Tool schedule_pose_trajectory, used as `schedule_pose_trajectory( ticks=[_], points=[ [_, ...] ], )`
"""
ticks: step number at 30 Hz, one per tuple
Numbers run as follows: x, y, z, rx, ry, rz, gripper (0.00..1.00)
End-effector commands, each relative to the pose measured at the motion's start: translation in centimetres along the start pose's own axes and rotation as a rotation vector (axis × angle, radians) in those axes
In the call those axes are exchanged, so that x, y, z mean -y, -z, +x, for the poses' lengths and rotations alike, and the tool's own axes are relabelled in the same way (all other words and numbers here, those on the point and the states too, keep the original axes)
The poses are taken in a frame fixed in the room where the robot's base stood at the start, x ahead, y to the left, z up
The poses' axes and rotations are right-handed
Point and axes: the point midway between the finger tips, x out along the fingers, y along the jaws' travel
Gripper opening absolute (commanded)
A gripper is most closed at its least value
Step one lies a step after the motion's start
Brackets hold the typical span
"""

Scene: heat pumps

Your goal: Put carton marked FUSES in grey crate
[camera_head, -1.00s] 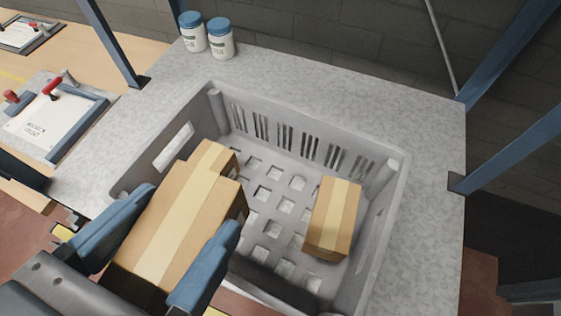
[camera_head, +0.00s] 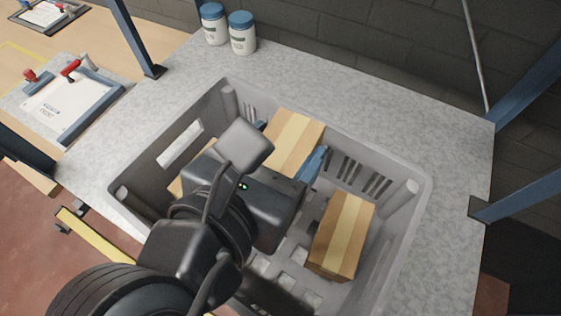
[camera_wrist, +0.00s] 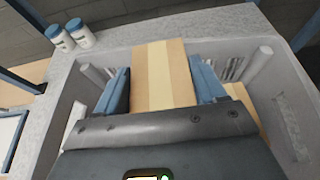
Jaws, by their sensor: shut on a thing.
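The grey crate (camera_head: 124,196) stands on a grey speckled worktop, seen from above in the head view. My gripper (camera_head: 296,158) reaches over the crate and is shut on a brown carton (camera_head: 298,135) with a pale tape strip. The held carton is toward the crate's far wall, and my arm hides its lower part. In the wrist view the held carton (camera_wrist: 163,72) sits between the two blue fingers. No FUSES marking can be read on it. I cannot tell whether it touches the crate floor.
Another taped carton (camera_head: 342,236) lies in the crate's right part. A further carton (camera_head: 180,184) shows partly at the left, behind my arm. Two white jars with blue lids (camera_head: 228,30) stand behind the crate. Blue posts (camera_head: 520,80) rise at the right.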

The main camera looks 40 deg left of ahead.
Motion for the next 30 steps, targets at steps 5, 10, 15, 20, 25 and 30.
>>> schedule_pose_trajectory(
  ticks=[5, 10, 15, 20, 25, 30],
  points=[
    [0.0, 1.5, 0.6, -0.001, 0.000, -0.002, 0.32],
    [0.0, 3.5, 1.4, 0.001, -0.001, -0.003, 0.32],
    [0.0, 3.6, 1.5, 0.002, -0.001, 0.000, 0.32],
    [0.0, 3.7, 1.5, 0.001, 0.000, 0.000, 0.32],
    [0.0, 4.1, 1.7, 0.001, 0.000, -0.001, 0.32],
    [0.0, 4.5, 1.9, 0.001, 0.000, 0.000, 0.32]
  ],
)
